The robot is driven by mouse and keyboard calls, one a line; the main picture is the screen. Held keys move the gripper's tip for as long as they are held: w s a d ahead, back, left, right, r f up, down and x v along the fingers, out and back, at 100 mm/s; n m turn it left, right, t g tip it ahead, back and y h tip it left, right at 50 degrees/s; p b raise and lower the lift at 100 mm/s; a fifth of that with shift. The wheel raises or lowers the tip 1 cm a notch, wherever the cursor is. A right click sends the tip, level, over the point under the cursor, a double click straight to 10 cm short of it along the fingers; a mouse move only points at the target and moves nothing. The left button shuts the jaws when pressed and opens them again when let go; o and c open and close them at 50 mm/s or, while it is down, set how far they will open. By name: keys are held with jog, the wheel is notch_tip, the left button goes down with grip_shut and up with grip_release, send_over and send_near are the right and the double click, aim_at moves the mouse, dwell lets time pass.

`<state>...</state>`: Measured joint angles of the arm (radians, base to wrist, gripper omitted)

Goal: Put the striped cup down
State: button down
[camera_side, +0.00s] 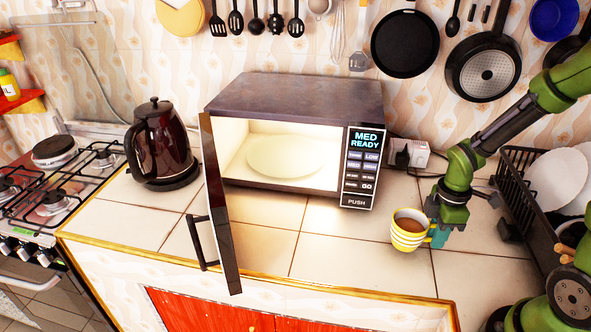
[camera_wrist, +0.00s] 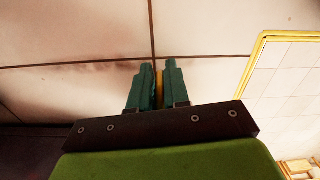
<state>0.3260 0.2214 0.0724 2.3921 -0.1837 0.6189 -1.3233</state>
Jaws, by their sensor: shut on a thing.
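The yellow-and-white striped cup (camera_side: 407,238) is upright, with brown liquid in it, at the counter's right part in the side view. I cannot tell whether its base touches the tiles. My gripper (camera_side: 436,236) is at the cup's right side, shut on it, apparently by the handle. In the wrist view the two green fingers of my gripper (camera_wrist: 155,85) close on a thin yellow strip, likely the cup's handle (camera_wrist: 159,90). The rest of the cup is hidden there.
An open microwave (camera_side: 295,90) with an empty plate (camera_side: 285,156) stands left of the cup. Its door (camera_side: 218,205) juts forward. A black dish rack (camera_side: 520,190) is on the right, a kettle (camera_side: 160,145) on the left. The counter tiles (camera_side: 330,250) before the microwave are clear.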

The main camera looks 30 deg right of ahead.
jog(key=shift+f, duration=0.9)
jog(key=shift+f, duration=0.1)
jog(key=c, duration=1.1)
grip_release()
